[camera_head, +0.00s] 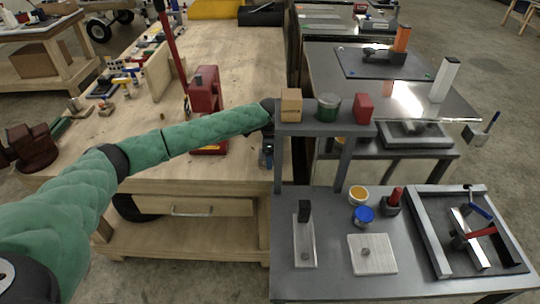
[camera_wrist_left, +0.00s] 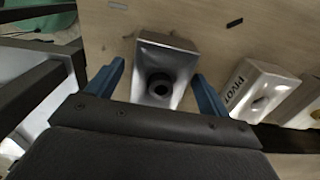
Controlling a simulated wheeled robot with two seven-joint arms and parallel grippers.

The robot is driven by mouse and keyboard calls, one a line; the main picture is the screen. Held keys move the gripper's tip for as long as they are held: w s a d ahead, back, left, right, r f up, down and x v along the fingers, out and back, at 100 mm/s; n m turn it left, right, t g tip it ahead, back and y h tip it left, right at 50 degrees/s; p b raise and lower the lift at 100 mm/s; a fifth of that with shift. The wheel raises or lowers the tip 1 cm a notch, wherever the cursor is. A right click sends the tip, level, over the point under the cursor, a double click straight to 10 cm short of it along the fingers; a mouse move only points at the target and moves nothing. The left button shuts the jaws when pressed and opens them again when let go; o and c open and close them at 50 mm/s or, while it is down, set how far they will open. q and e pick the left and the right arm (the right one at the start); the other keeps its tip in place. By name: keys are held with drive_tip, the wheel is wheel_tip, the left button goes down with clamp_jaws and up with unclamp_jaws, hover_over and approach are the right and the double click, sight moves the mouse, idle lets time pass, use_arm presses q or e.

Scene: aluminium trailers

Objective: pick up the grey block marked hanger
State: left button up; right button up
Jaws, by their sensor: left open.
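My left gripper (camera_wrist_left: 157,78) is open in the left wrist view, with its two blue fingers on either side of a shiny grey block (camera_wrist_left: 178,57). The block has a dark round hole, and no lettering on it is readable from here. Whether the fingers touch it I cannot tell. To its right is a paler block (camera_wrist_left: 251,80) marked PIVOT. A further block (camera_wrist_left: 301,107) is cut off at the right edge. In the head view my left gripper (camera_head: 267,152) is at the wooden bench's right edge, partly hidden by the grey stand. My right gripper is out of view.
The grey stand's shelf (camera_head: 330,129) carries a tan block (camera_head: 291,105), a green tin (camera_head: 328,107) and a red block (camera_head: 363,108). Below is a metal table (camera_head: 335,285) with trays and small containers. A red machine (camera_head: 205,95) stands on the wooden bench (camera_head: 240,60).

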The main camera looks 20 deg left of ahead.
use_arm(q)
drive_tip(key=shift+f, duration=0.25)
drive_tip(key=shift+c, duration=0.4)
drive_tip(key=c, duration=1.1)
drive_tip(key=shift+c, duration=0.5)
drive_tip(key=shift+r, duration=0.2)
